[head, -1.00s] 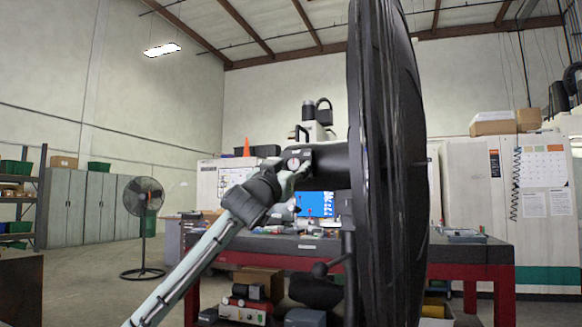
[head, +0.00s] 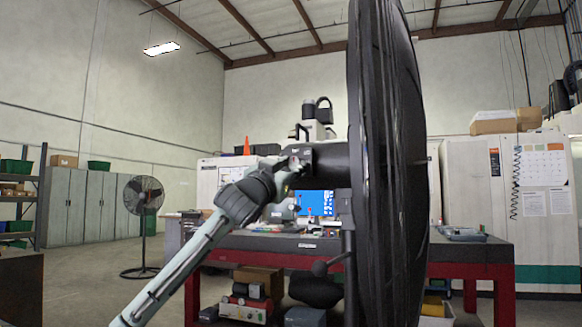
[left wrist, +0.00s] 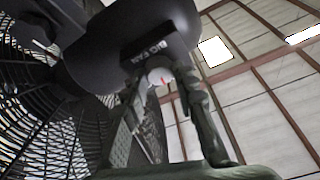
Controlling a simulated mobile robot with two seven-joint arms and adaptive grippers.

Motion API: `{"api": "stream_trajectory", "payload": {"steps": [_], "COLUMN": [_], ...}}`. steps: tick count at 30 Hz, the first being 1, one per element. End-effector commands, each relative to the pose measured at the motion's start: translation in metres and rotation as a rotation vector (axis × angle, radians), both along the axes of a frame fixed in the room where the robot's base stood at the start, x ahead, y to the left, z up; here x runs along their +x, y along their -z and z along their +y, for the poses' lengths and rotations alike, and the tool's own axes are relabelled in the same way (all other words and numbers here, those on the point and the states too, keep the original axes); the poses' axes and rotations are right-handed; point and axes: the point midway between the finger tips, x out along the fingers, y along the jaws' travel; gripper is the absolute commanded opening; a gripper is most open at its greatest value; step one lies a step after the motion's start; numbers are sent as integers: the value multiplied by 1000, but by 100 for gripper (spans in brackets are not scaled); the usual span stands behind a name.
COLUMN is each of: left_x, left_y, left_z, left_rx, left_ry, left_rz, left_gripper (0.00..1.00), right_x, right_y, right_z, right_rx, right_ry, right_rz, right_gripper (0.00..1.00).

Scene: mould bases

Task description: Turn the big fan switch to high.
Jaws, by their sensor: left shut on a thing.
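The big fan (head: 388,170) stands edge-on in the middle of the head view, its black motor housing (head: 327,160) pointing left. In the left wrist view the housing (left wrist: 95,58) carries the words BIG FAN. My right gripper is not in view.
A red-framed workbench (head: 270,245) with a dark top stands behind the fan. A smaller fan (head: 143,195) stands at the left before grey cabinets (head: 90,205). White machines (head: 480,190) stand at the right.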

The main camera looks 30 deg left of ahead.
Motion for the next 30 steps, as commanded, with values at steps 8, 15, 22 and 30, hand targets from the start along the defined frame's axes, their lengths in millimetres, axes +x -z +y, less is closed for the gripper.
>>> {"api": "stream_trajectory", "payload": {"steps": [8, 15, 22, 30], "left_x": [-1, -2, -2, -2], "left_y": [-1, -3, -4, -6], "left_z": [4, 6, 7, 8], "left_rx": [237, 457, 666, 913], "left_ry": [-3, -3, -2, 1], "left_rz": [58, 110, 160, 220], "left_gripper": [0, 0, 0, 0], "right_x": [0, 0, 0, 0], "right_y": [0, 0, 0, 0], "right_z": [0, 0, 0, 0], "right_rx": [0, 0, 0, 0], "right_ry": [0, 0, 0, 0], "right_rz": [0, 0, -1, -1], "right_gripper": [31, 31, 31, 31]}}
